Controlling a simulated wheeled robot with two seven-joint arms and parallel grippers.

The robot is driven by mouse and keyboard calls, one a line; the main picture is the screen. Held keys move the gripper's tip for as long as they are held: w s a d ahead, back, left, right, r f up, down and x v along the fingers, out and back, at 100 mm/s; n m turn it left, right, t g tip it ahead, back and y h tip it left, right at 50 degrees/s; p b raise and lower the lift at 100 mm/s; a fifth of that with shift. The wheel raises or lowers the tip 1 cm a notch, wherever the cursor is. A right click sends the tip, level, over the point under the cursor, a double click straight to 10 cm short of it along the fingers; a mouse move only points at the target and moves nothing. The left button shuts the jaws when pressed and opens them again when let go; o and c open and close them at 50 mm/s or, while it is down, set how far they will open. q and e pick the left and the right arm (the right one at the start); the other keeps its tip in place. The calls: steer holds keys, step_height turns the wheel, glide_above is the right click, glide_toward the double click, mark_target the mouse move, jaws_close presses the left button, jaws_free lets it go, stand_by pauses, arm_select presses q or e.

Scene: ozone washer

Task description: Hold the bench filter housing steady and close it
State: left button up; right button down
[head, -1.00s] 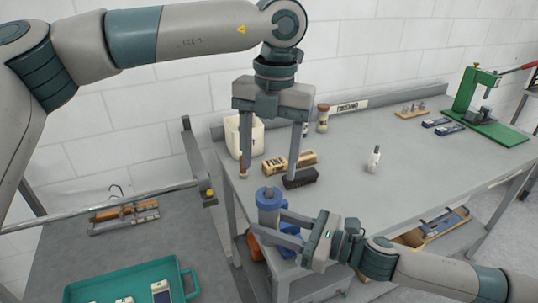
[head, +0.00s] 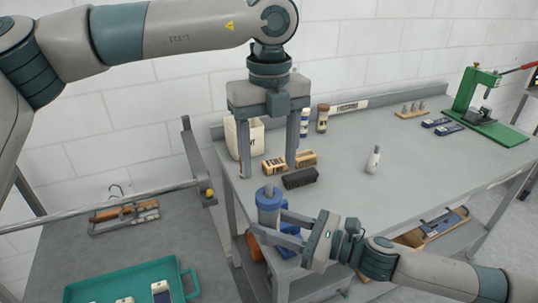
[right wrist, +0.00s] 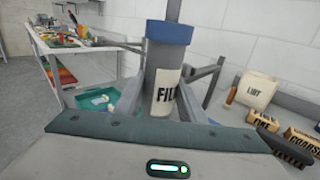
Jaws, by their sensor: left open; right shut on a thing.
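The filter housing (head: 268,218) is a grey cylinder with a blue cap (head: 268,193) on top, upright at the bench's near left corner. In the right wrist view, the housing (right wrist: 160,85) shows a partly hidden label starting "FIL", and the blue cap (right wrist: 170,33) sits on its top. My right gripper (head: 268,228) is shut on the housing's body, one finger on each side. My left gripper (head: 269,172) is open and empty, pointing down, above and behind the cap in the head view. I cannot tell how tightly the cap sits.
A green press (head: 480,110) stands far right. A teal tray (head: 95,290) lies lower left.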

mark_target(269, 184)
arm_select(q)
steer(key=shift+f, duration=4)
